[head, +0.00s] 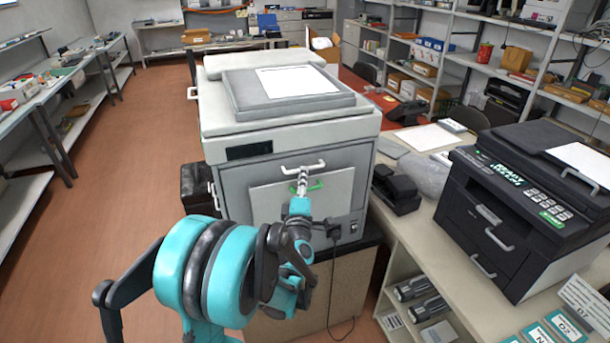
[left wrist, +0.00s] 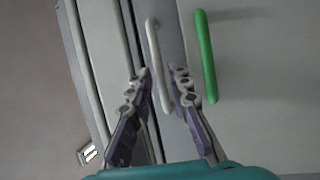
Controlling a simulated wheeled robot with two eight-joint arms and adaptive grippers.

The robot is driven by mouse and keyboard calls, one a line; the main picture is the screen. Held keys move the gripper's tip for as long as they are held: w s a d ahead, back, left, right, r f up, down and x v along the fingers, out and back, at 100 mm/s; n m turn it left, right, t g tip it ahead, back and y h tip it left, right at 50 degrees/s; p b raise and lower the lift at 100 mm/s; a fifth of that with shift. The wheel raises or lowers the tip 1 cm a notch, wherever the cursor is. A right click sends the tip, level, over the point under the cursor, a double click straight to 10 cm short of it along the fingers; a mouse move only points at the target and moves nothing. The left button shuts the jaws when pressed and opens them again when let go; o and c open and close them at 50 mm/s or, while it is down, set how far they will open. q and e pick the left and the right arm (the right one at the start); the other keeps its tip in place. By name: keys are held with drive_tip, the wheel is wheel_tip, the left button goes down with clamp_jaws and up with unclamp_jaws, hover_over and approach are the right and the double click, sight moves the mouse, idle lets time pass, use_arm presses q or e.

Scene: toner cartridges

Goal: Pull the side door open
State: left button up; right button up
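A large grey-white printer (head: 290,135) stands in the middle of the head view. Its front face has a white bar handle (head: 318,165) above a lighter flap (head: 265,205) with a green handle (head: 315,186). The panels look shut. My left gripper (head: 303,178) reaches up to the white handle. In the left wrist view, my left gripper (left wrist: 161,72) has its two fingertips apart, one on each side of the white handle (left wrist: 153,38); whether they touch it is unclear. The green handle (left wrist: 206,55) is just right of the fingers. My right gripper is not in view.
A black printer (head: 510,215) stands on the shelf unit at right. A dark cable (head: 332,270) hangs from the large printer's front. White handles (head: 214,196) also show along its left side. Open floor (head: 130,180) lies to the left.

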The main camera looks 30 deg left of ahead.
use_arm(q)
drive_tip(key=shift+x, duration=1.05)
clamp_jaws()
